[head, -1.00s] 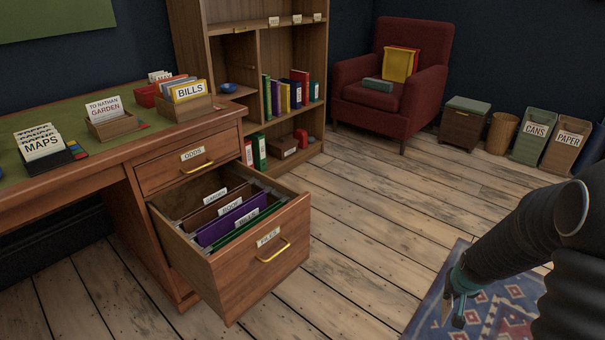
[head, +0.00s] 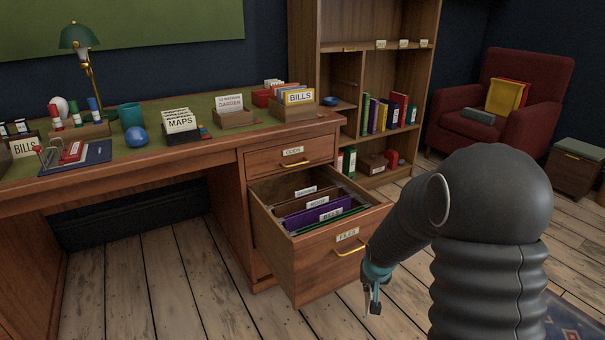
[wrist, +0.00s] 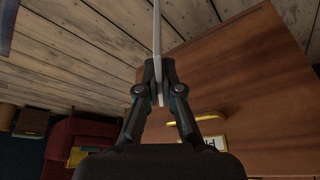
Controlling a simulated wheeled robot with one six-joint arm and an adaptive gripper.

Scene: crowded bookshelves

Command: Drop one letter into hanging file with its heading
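My gripper (head: 373,298) hangs in front of and to the right of the open FILES drawer (head: 330,275), below its top rim. In the wrist view my gripper (wrist: 160,82) is shut on a thin pale sheet (wrist: 157,35), seen edge-on, which looks like a letter; its heading is not readable. The drawer holds several hanging files with labels, among them a brown one (head: 300,201) and a purple one (head: 318,214). The front label seems to read BILLS (head: 331,214) and the rear one GARDEN; the middle label is too small to read surely.
On the desk stand a MAPS stack (head: 180,121), a box with a card headed GARDEN (head: 230,105) and a BILLS box (head: 299,98). A closed drawer (head: 291,156) sits above the open one. A bookshelf (head: 340,60) and red armchair (head: 505,120) stand behind. Floor before the desk is clear.

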